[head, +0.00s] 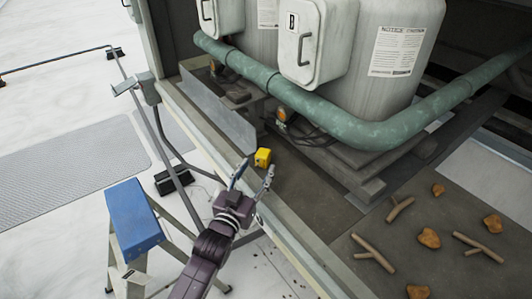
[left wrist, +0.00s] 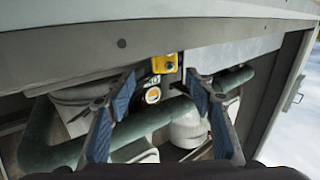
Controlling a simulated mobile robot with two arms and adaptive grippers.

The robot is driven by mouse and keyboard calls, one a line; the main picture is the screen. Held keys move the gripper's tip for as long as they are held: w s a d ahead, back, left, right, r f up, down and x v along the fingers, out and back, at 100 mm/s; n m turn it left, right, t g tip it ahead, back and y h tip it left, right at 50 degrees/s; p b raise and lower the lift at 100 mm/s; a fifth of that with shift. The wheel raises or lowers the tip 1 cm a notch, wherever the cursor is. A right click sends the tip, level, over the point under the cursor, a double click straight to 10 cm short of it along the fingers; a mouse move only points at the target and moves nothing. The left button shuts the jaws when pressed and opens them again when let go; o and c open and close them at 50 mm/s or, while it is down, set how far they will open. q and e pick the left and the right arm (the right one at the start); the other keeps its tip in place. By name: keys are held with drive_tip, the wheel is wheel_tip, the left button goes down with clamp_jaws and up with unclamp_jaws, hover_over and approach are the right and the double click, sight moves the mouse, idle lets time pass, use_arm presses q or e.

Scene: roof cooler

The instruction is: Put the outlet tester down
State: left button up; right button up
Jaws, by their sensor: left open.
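The yellow outlet tester (head: 262,157) sits on the dark ledge inside the open cooler housing, near its front edge. It also shows in the left wrist view (left wrist: 165,64), at the top middle, just beyond the gap between the fingertips. My left gripper (head: 255,171) is open, with its two fingers spread just short of the tester in the head view. In the left wrist view the open blue-padded fingers (left wrist: 160,82) have nothing between them. I cannot tell whether a fingertip touches the tester. My right gripper is not in view.
A green pipe (head: 290,93) runs behind the tester, in front of grey tanks (head: 390,60). Sticks and orange-brown lumps (head: 429,238) lie on the panel at right. A stepladder with a blue top (head: 134,217) stands at lower left. Bare ledge lies right of the tester.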

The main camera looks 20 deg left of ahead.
sight(260, 158)
use_arm(q)
drive_tip(key=shift+w+a+r+p, duration=0.1)
drive_tip(key=shift+w+r+p, duration=0.05)
drive_tip(key=shift+w, duration=0.35)
drive_tip(key=shift+w+r+p, duration=0.1)
drive_tip(key=shift+w+p, duration=0.05)
drive_tip(key=shift+w, duration=0.35)
drive_tip(key=shift+w+a+f, duration=0.1)
drive_tip(key=shift+w+f, duration=0.1)
drive_tip(key=shift+w, duration=1)
drive_tip(key=shift+w+f+p, duration=0.1)
drive_tip(key=shift+w+p, duration=0.2)
drive_tip(key=shift+w, duration=0.4)
drive_tip(key=c, duration=1.2)
drive_tip(key=shift+c, duration=0.4)
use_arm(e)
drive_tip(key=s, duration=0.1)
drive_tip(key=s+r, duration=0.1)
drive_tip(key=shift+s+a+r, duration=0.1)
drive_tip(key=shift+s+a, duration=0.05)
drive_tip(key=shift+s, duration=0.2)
